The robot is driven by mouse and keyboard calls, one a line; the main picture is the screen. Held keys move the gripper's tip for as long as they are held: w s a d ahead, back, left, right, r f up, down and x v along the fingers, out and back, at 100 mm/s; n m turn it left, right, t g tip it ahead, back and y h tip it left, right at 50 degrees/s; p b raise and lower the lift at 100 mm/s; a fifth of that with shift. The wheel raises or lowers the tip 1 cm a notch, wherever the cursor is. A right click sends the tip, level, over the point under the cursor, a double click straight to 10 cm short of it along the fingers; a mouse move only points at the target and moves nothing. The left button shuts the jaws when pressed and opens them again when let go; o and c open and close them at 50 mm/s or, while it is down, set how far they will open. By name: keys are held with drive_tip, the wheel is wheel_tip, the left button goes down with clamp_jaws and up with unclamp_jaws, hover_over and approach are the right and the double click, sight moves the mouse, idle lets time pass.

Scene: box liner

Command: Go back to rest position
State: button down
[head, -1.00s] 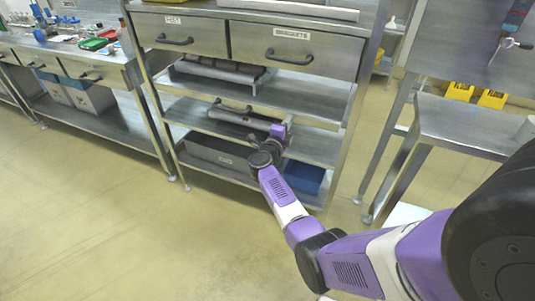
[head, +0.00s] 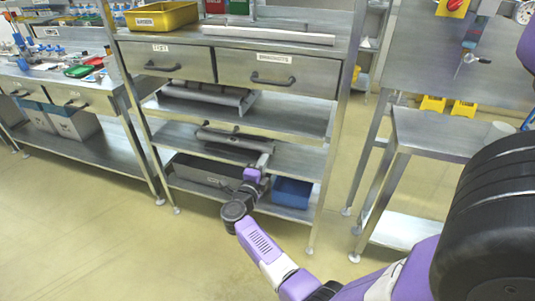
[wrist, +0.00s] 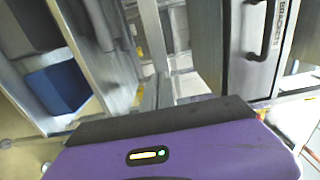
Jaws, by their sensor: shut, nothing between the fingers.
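My gripper (head: 264,160) is shut and empty, small in the head view, at the front of the steel rack near its middle shelf. Its fingertips are hard to make out there. In the wrist view only its purple body and dark front edge (wrist: 170,122) show, with a small lit indicator. My purple and white arm reaches from the lower right of the head view toward the rack.
The rack (head: 322,165) holds long metal pieces (head: 235,140), a grey bin (head: 207,170) and a blue bin (head: 292,192). The blue bin also shows in the wrist view (wrist: 58,88). The BRACKETS drawer (head: 310,82) is shut. The floor (head: 110,240) in front is clear.

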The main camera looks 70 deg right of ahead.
drive_tip(key=shift+a, duration=0.6)
